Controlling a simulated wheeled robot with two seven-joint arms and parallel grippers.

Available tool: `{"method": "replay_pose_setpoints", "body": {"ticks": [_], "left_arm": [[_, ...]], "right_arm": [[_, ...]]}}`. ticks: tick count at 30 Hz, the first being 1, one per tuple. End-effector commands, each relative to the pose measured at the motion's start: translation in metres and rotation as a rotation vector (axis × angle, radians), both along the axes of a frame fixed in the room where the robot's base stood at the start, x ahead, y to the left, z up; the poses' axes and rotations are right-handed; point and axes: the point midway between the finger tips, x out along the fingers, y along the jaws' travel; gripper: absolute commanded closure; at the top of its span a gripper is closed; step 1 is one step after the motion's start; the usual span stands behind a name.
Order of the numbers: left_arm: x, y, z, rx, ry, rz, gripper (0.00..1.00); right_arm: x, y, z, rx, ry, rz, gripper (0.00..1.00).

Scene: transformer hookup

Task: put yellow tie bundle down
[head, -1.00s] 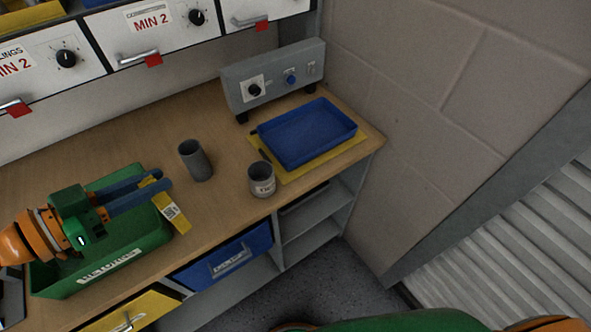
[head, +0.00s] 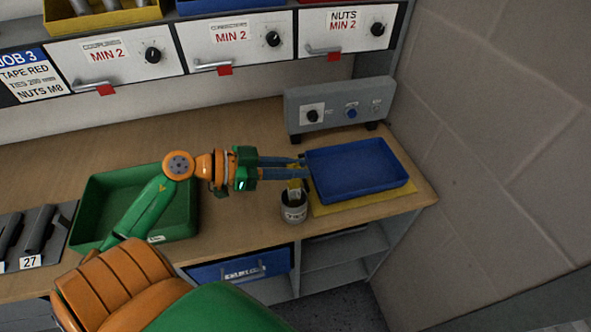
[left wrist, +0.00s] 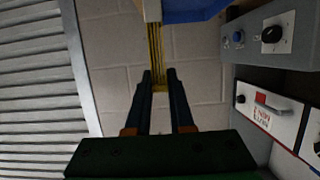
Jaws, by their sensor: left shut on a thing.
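My left gripper (head: 303,167) reaches across the bench to the left edge of the blue tray, its two blue fingers pointing right. It is shut on the yellow tie bundle (head: 296,186), which hangs below the fingers with its pale label showing. The bundle's lower end overlaps the mouth of the grey labelled cup (head: 293,214); I cannot tell whether it is inside or behind it. In the left wrist view the bundle (left wrist: 156,45) runs out lengthwise from between the fingertips (left wrist: 158,76). My right gripper is not in view.
The blue tray (head: 360,165) sits on a yellow mat (head: 400,204), with a grey control box (head: 340,105) behind. A green bin (head: 95,205) is at left. A wall bounds the right side. The plain grey tube is not visible now.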

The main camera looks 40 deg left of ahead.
Motion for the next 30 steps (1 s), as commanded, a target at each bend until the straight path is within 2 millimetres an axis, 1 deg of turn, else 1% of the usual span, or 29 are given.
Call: {"method": "replay_pose_setpoints", "body": {"ticks": [8, 9, 11, 12, 26, 29, 30], "left_arm": [[0.0, 0.0, -0.001, 0.0, 0.0, -0.001, 1.0], [0.0, 0.0, -0.002, 0.001, 0.0, -0.001, 0.77], [0.0, 0.0, -0.002, 0.0, 0.0, -0.001, 0.6], [0.0, 0.0, -0.002, 0.0, 0.0, -0.001, 0.5], [0.0, 0.0, 0.0, 0.001, -0.001, -0.002, 0.49], [-0.008, 0.007, 0.002, 0.001, 0.003, 0.001, 0.49], [-0.014, 0.012, 0.004, 0.001, 0.003, 0.002, 0.49]], "right_arm": [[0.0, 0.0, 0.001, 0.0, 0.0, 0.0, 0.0], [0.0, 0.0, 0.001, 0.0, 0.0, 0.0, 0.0], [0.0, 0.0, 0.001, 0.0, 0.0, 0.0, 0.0], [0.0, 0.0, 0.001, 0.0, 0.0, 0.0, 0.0], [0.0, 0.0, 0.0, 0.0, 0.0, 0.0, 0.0], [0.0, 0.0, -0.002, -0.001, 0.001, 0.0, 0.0], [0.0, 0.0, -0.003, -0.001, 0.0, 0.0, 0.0]]}}
